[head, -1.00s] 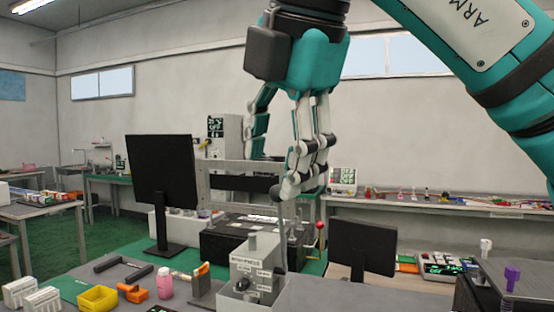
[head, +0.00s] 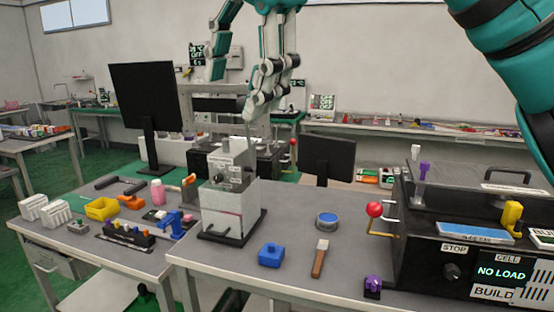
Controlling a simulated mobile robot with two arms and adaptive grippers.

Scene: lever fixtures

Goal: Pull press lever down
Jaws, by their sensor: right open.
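The press (head: 229,195) is a pale grey box on a dark base, with a labelled grey head on top. It stands near the left end of the front table. A thin grey upright bar, which looks like its lever (head: 247,130), rises behind the head toward my fingers. My right gripper (head: 254,108) hangs open above the press, fingers pointing down; its fingertips overlap the bar's upper end in the picture. I cannot tell if they touch. My left gripper is not in view.
A black cell machine (head: 455,245) with a red-knobbed lever (head: 375,209) fills the right of the table. A blue block (head: 271,255), a brush (head: 320,258) and a round blue tin (head: 326,220) lie between. A black monitor (head: 146,100) stands behind left.

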